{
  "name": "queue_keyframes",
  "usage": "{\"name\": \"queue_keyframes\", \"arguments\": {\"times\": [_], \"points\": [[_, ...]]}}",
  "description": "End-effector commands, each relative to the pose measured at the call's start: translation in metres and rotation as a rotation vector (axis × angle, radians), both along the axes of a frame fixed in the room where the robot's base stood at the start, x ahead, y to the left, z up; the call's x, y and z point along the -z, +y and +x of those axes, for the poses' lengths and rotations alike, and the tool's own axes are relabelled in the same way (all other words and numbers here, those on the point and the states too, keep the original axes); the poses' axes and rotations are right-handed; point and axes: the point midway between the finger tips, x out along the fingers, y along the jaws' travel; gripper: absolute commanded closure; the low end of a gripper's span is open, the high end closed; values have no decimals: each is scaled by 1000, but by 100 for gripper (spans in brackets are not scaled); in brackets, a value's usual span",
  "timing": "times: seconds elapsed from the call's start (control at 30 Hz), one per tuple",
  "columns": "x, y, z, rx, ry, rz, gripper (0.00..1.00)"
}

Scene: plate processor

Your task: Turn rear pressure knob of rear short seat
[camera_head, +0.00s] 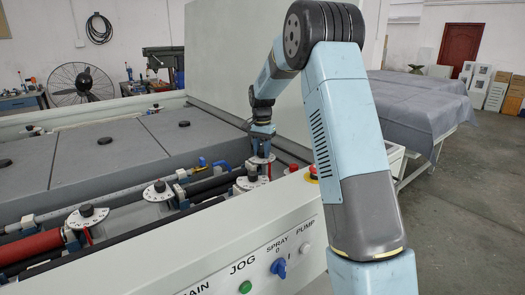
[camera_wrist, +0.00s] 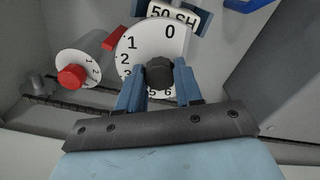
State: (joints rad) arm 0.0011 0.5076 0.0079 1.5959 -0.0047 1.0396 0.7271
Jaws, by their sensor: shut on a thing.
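A black pressure knob (camera_wrist: 160,72) sits in the middle of a white numbered dial (camera_wrist: 141,50) in the wrist view. My gripper (camera_wrist: 159,82) is shut on this knob, with one blue finger on each side. The 0 is at the upper right of the dial and the 1 at the upper left; the fingers cover some lower numbers. A plate reading "50 SH" (camera_wrist: 172,14) shows above the dial, partly cut off. In the head view my gripper (camera_head: 261,147) points down onto the rearmost dial (camera_head: 260,159), and the knob there is mostly hidden.
A smaller dial with a red knob (camera_wrist: 72,76) stands left of the gripped one. Other black-knobbed dials (camera_head: 159,190) line the machine's near side, with a red roller (camera_head: 32,246) at the left. The front panel has a green button (camera_head: 245,286) and a blue switch (camera_head: 279,267).

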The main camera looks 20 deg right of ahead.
Motion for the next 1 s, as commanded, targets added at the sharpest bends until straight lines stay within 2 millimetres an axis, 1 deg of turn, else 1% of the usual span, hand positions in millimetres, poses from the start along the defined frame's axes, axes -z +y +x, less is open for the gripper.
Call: {"name": "queue_keyframes", "arguments": {"times": [0.03,1.0], "points": [[-3,0,3,-43,-11,0,96],[-3,0,3,-962,-11,-3,96]]}}
